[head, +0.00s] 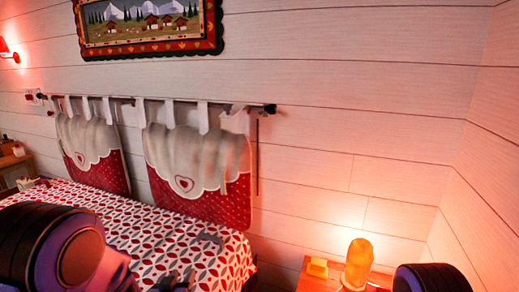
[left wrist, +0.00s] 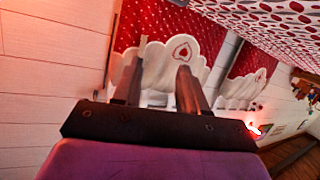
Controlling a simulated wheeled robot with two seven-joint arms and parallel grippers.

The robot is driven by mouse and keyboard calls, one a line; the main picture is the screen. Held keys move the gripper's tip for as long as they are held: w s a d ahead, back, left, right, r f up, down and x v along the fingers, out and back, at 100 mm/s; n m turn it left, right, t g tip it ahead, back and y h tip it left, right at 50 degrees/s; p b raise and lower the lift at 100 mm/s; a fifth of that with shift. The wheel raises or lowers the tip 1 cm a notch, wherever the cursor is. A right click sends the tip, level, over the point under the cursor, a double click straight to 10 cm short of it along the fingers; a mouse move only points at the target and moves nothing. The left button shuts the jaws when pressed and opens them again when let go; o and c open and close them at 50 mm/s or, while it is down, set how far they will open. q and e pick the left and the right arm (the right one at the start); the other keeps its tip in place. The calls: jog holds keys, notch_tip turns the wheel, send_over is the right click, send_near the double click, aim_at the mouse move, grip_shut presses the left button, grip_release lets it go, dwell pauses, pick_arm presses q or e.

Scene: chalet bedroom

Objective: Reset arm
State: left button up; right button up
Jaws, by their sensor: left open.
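My left gripper (left wrist: 162,58) shows in the left wrist view with its two dark fingers apart and nothing between them. Behind the fingers are the red and white hanging cushions (left wrist: 175,50), seen upside down. In the head view my left arm comes in at the lower left, in front of the bed. Small grey parts low over the bedspread may belong to the left gripper, but they are hard to make out. A dark round part of my right arm shows at the lower right edge. My right gripper is out of the picture.
The bed (head: 150,222) has a red and white patterned cover. Two headboard cushions (head: 195,165) hang from a rod (head: 240,104). A glowing orange lamp (head: 358,262) and a small yellow-orange object (head: 317,267) stand on a nightstand (head: 312,284) near the wall.

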pick_arm(q)
jog(key=s+a+f+n+g+y, duration=0.1)
jog(key=s+a+f+n+g, duration=0.15)
jog(key=s+f, duration=0.55)
jog(key=s+a+f+n+g+y, duration=0.1)
jog(key=s+f+g, duration=0.2)
jog(key=s+f, duration=0.5)
jog(key=s+a+f+n+g+y+b, duration=0.1)
jog(key=s+a+f+g, duration=0.15)
jog(key=s, duration=0.45)
jog(key=s+a+f+g, duration=0.1)
jog(key=s+f, duration=0.2)
jog(key=s, duration=0.4)
jog(key=s+a+f+n+g+y+b, duration=0.1)
jog(key=s+f+g, duration=0.15)
jog(key=s, duration=0.45)
notch_tip(320, 180, down, 8)
jog(key=b, duration=0.8)
jog(key=shift+w+a, duration=0.15)
jog(key=shift+w, duration=0.1)
jog(key=shift+s, duration=0.1)
